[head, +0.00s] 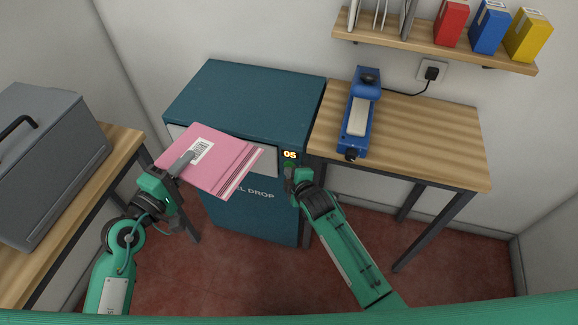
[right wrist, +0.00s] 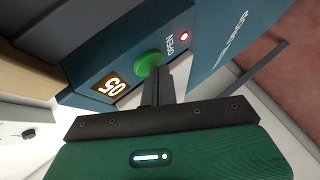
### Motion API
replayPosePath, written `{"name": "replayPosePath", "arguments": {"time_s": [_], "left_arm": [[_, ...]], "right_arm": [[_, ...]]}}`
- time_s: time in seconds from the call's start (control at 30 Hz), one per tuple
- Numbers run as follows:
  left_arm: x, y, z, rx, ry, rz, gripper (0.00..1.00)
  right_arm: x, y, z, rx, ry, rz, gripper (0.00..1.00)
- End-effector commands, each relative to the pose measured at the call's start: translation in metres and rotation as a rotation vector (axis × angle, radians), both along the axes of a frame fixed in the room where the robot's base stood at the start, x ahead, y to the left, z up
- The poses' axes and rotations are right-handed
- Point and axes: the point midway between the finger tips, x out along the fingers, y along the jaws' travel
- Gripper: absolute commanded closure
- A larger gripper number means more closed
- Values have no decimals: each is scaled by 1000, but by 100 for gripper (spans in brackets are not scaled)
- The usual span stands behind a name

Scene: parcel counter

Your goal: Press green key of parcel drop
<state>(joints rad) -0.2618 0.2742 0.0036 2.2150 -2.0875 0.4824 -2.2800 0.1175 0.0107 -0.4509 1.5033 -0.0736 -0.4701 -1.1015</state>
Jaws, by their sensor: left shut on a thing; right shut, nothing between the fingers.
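The parcel drop (head: 245,97) is a teal cabinet with a slot panel at its upper front. Its round green key (right wrist: 148,63) shows in the right wrist view, beside a lit "05" display (right wrist: 110,86) and a red light (right wrist: 183,36). My right gripper (right wrist: 154,80) is shut and empty, its fingertips right at the key's edge; I cannot tell whether they touch or press it. In the head view the right gripper (head: 291,173) is just below the display. My left gripper (head: 184,163) is shut on a pink parcel (head: 222,165), held in front of the slot panel.
A wooden table (head: 430,135) on the right holds a blue device (head: 360,110) plugged into a wall socket (head: 431,73). A grey case (head: 45,150) stands on a table at the left. A shelf (head: 435,42) with coloured boxes hangs above.

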Motion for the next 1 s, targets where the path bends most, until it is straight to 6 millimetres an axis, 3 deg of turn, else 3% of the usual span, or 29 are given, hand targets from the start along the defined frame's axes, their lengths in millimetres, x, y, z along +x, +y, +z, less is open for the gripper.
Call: {"name": "replayPosePath", "arguments": {"time_s": [0.6,1.0], "left_arm": [[0,0,1,0,0,0,100],[0,0,10,0,0,0,100]], "right_arm": [[2,-1,0,0,-1,0,100],[-8,3,0,0,0,0,100]]}}
